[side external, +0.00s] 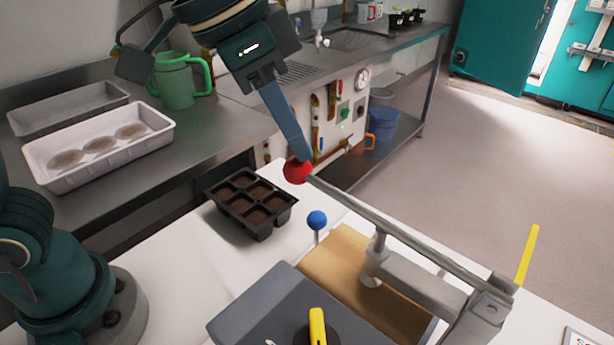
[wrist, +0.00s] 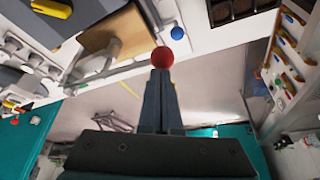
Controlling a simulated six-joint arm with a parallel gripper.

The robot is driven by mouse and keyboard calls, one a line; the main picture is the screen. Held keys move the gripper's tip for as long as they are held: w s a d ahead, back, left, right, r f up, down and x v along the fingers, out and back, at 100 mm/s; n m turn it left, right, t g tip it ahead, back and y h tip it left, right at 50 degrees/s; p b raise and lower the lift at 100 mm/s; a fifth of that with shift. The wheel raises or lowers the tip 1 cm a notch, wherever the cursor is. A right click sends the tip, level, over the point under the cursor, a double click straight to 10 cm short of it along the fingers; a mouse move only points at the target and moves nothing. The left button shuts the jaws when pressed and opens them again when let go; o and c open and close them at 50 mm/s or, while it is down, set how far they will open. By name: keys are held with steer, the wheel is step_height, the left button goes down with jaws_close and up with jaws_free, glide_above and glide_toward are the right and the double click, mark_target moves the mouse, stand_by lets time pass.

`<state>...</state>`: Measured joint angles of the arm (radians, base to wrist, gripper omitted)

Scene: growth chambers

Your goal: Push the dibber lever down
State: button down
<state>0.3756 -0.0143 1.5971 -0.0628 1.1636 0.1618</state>
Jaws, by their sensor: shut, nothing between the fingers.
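The dibber lever (side external: 395,231) is a long grey bar with a red ball knob (side external: 298,170) at its free end. It runs from a grey post at the lower right up to the knob. My gripper (side external: 303,155) is shut and empty, with its fingertips pointing down at the red knob, at or very close to its top. In the wrist view, the red knob (wrist: 163,57) shows just beyond the tips of my closed fingers (wrist: 160,75). I cannot tell for sure whether they touch.
A black seedling tray (side external: 250,203) with soil stands left of the lever on the white table. A blue ball on a stalk (side external: 317,220) rises beside the wooden board (side external: 345,262). A grey box (side external: 265,310) with a yellow handle (side external: 317,325) is in front.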

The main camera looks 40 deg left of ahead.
mark_target(292, 162)
steer(key=shift+f, duration=2.2)
steer(key=shift+r, duration=0.15)
step_height(292, 162, up, 13)
steer(key=shift+r, duration=0.2)
stand_by(0.5)
